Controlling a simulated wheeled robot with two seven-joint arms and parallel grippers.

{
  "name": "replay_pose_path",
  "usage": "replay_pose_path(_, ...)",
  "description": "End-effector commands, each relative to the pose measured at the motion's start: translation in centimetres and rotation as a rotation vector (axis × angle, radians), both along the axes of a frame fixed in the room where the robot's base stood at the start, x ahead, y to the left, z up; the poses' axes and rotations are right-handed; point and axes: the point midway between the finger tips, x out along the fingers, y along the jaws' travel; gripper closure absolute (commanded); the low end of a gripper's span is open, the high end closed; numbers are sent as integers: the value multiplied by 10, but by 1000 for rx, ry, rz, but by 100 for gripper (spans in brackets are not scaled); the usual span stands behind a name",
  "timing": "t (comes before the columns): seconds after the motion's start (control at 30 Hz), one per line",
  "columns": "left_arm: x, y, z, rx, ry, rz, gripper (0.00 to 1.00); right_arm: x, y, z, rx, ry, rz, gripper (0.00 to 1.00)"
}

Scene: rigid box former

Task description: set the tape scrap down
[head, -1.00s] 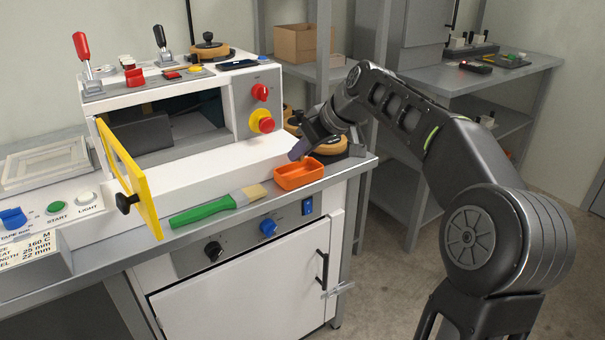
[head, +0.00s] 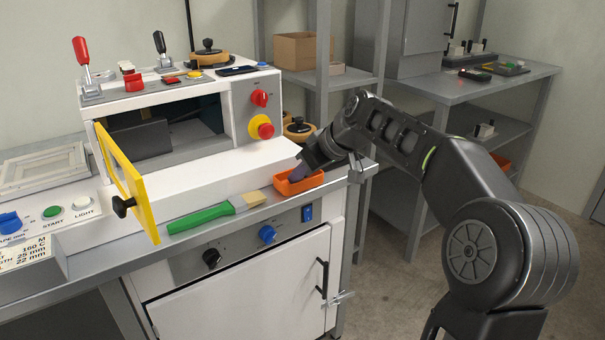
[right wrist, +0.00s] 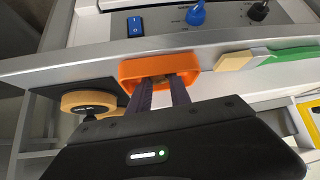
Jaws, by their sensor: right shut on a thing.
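My right gripper (head: 297,174) reaches down into the small orange tray (head: 303,186) at the right end of the machine's front ledge. In the right wrist view its two dark fingers (right wrist: 162,88) point into the orange tray (right wrist: 127,72), shut on a small brownish piece, the tape scrap (right wrist: 161,79). Most of the scrap is hidden by the fingers. I cannot tell whether it touches the tray floor. In the head view the scrap does not show. My left gripper is not in view.
A green-handled brush (head: 202,217) lies left of the tray on the ledge. A yellow door frame (head: 127,183) stands open farther left. Round tan-and-black tape rolls (right wrist: 90,101) lie close to the tray. The ledge's front edge is near.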

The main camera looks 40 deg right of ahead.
Motion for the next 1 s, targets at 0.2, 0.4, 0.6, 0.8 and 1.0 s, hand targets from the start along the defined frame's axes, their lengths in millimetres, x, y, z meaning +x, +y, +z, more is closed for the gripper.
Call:
replay_pose_path(0.2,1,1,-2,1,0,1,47,0,0,-3,0,0,0,67)
replay_pose_path(0.4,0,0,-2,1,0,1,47,0,0,-3,1,0,1,54)
replay_pose_path(0.6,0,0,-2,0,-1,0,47,0,1,-3,1,1,1,54)
replay_pose_path(0.8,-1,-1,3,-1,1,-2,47,-5,-1,8,0,-1,0,54)
replay_pose_path(1.0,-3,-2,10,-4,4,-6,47,-27,-4,35,-1,-3,-1,54)
